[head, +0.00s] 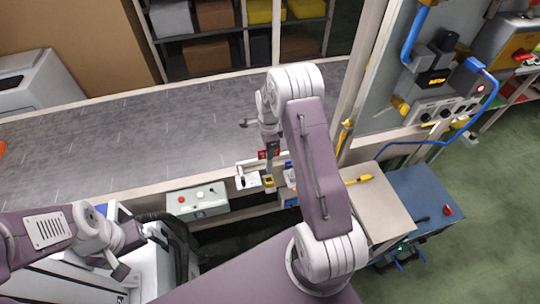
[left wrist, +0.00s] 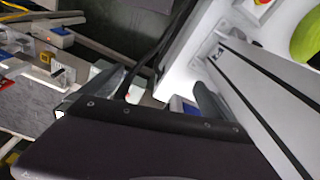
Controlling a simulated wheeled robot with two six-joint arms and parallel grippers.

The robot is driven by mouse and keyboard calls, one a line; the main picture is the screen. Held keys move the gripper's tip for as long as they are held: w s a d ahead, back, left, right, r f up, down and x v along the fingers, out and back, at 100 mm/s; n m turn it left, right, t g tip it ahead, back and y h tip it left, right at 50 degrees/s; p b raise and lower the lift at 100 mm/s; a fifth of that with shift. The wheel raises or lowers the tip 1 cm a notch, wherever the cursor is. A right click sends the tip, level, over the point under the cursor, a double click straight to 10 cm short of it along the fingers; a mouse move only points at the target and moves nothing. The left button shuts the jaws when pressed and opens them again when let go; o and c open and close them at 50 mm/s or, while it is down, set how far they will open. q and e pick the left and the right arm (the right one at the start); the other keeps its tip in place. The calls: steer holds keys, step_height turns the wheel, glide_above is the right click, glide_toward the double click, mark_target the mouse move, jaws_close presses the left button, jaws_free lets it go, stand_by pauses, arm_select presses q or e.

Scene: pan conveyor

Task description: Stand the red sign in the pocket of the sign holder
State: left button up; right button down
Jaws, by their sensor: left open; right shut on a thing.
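The red sign (head: 263,155) shows as a small red patch at the rail beside the conveyor in the head view, partly covered by my right gripper (head: 271,155). My right gripper is shut on it, pointing down. Below it are a small white tray-like piece (head: 247,182) and a small yellow block with a dark face (head: 269,184). I cannot tell which of these is the sign holder, and no pocket is clearly visible. My left gripper (head: 121,270) is open and empty at the lower left, far from the sign.
A control box (head: 196,201) with red and green buttons sits on the rail to the left. The grey conveyor belt (head: 150,130) lies behind. A beige-topped cart (head: 378,214) with a yellow tool (head: 359,179) stands right. A post (head: 352,85) rises behind my right arm.

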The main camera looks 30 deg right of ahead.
mark_target(269, 168)
steer(key=shift+a, duration=0.1)
steer(key=shift+f, duration=0.15)
steer(key=shift+f+b, duration=1.95)
steer(key=shift+f, duration=0.85)
steer(key=shift+p, duration=0.3)
steer(key=shift+f+b, duration=1.65)
steer(key=shift+f, duration=0.65)
steer(key=c, duration=1.5)
jaws_free()
steer(key=shift+r, duration=0.1)
